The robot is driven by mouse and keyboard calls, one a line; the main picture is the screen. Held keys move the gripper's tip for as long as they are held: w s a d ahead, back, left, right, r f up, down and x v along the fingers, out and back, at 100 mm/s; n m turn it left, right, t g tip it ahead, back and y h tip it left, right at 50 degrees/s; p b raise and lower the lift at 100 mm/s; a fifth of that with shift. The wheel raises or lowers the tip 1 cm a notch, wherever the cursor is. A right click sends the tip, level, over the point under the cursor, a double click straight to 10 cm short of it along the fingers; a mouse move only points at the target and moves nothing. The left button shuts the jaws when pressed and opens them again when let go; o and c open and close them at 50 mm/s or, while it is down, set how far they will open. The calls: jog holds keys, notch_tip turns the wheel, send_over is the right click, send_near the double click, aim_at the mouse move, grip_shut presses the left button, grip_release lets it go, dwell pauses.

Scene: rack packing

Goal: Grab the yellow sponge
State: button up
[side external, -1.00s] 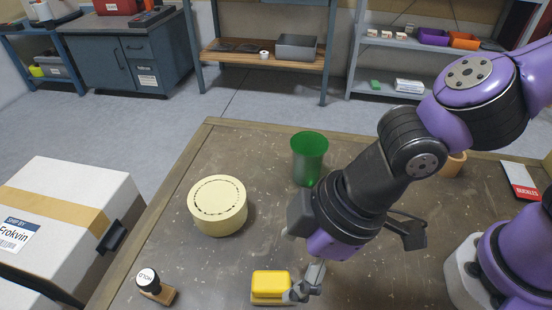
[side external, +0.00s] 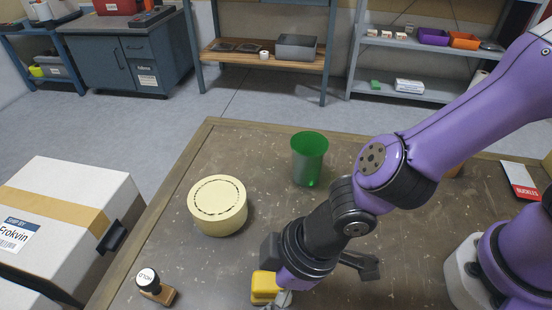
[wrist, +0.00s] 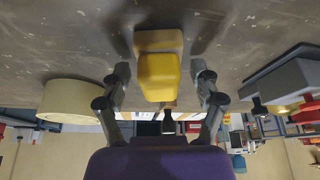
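The yellow sponge (side external: 262,287) lies on the table near the front edge of the side view, with a paler layer at its base. My gripper (side external: 284,298) is low over its right side and hides part of it. In the wrist view the sponge (wrist: 158,77) sits between the two fingers of my gripper (wrist: 160,70). The fingers are open, one on each side, with a visible gap to the sponge.
A round cream container (side external: 218,205) stands behind the sponge, and a green cup (side external: 309,158) farther back. A stamp (side external: 154,287) stands to the left. A white box (side external: 62,225) is beyond the table's left edge. The table between the sponge and stamp is clear.

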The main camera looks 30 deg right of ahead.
jog(key=c, duration=0.6)
jog(key=shift+o, duration=0.2)
